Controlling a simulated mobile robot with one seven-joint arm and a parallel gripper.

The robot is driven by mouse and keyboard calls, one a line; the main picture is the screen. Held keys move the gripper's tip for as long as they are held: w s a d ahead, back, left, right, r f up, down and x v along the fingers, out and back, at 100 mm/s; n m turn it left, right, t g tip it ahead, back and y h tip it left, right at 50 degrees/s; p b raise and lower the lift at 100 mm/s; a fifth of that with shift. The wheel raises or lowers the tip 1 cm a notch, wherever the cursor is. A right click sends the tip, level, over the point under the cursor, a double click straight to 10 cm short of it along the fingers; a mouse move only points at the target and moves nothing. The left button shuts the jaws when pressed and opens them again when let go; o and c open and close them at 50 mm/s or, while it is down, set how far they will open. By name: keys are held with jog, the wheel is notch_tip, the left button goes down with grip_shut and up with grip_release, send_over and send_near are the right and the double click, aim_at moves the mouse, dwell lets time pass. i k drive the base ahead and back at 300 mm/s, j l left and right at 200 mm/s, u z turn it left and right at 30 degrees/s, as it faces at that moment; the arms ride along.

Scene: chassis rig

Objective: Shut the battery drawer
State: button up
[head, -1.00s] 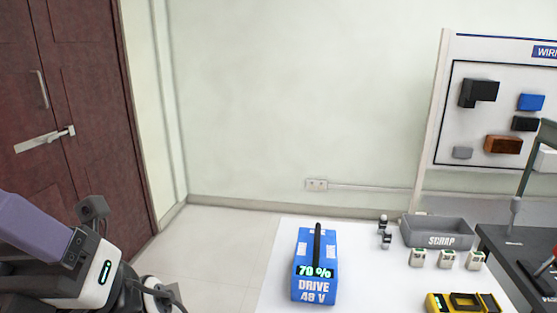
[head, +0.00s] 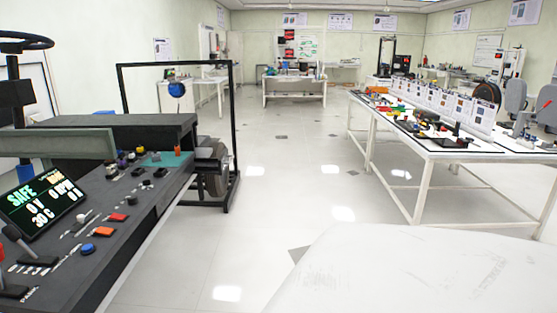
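No battery drawer can be made out in the head view. A dark chassis rig (head: 150,125) with a black upright frame stands at the left, with a wheel at its right end. Its near side carries a sloped control panel (head: 75,240) with buttons and levers. A screen (head: 42,203) on the panel reads SAFE, 0 V and 30 C. My gripper is not in view.
A long white table (head: 450,155) with small parts and upright cards stands at the right. A white bench (head: 295,88) stands at the back. The pale floor (head: 270,190) between them is open. A large pale surface (head: 420,275) fills the lower right.

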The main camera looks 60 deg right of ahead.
aim_at(206, 161)
jog(key=i+l+z, duration=0.15)
jog(key=z, duration=0.25)
jog(key=i+l+z, duration=0.1)
jog(key=z, duration=0.3)
jog(key=i+l+z, duration=0.1)
jog(key=z, duration=0.3)
jog(key=i+z, duration=0.25)
jog(key=i, duration=0.3)
jog(key=i+j+z, duration=0.2)
jog(key=i, duration=0.35)
jog(key=i+z, duration=0.45)
jog(key=i, duration=0.8)
